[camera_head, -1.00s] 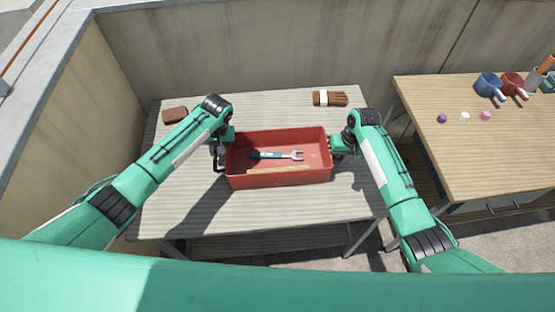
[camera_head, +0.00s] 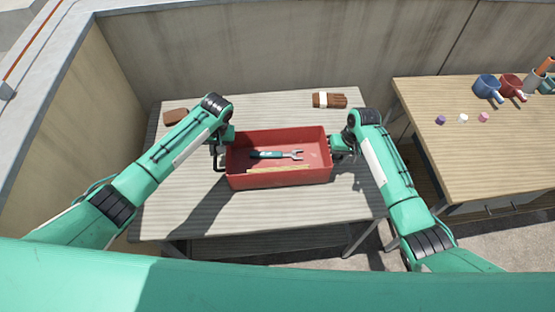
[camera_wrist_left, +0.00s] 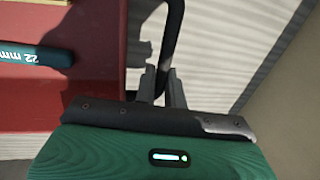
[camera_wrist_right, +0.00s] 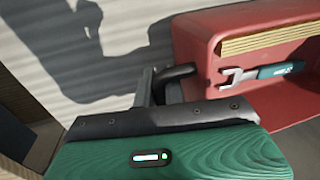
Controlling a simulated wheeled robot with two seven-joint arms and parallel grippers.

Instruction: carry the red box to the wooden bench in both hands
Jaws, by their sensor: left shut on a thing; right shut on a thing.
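The red box (camera_head: 280,180) is an open tray with a black handle at each end, over the middle of the grey slatted table (camera_head: 300,218). Whether its bottom touches the table I cannot tell. Inside lie a green-handled wrench (camera_head: 275,155) and pale wooden strips (camera_head: 278,170). My left gripper (camera_head: 221,153) is shut on the box's left handle (camera_wrist_left: 172,35). My right gripper (camera_head: 337,147) is shut on the right handle (camera_wrist_right: 180,72). The box looks about level. A wooden bench (camera_head: 480,145) stands to the right.
The bench holds a blue mug (camera_head: 487,86), a red mug (camera_head: 511,85) and several small coloured pieces along its left side; its front left is bare. A brown block (camera_head: 176,116) and brown gloves (camera_head: 329,100) lie on the grey table's back. A concrete wall (camera_head: 260,50) stands behind.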

